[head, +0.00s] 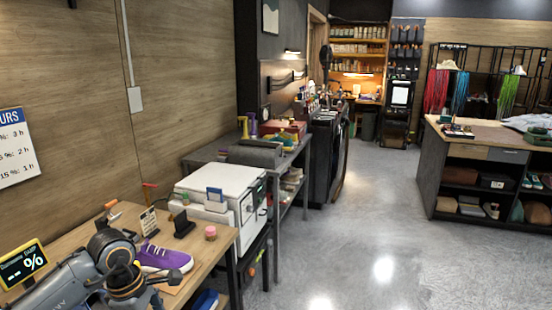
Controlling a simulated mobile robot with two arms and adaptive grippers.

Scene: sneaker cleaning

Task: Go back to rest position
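My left arm comes in from the lower left, over the wooden workbench. The dark end of my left gripper (172,277) is at the front side of a purple sneaker (168,257), overlapping its lower edge in the picture. I cannot tell whether they touch. The fingers are too small and dark to show whether they are open or shut. The sneaker has a white sole and is partly hidden by my wrist. My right gripper is not in view.
The workbench (222,235) carries a display (24,265) with a % sign, a small sign (149,221) and a pink-topped jar (210,233). A white box-like machine (215,190) stands behind it. The grey floor (370,240) is clear up to the island counter (500,148).

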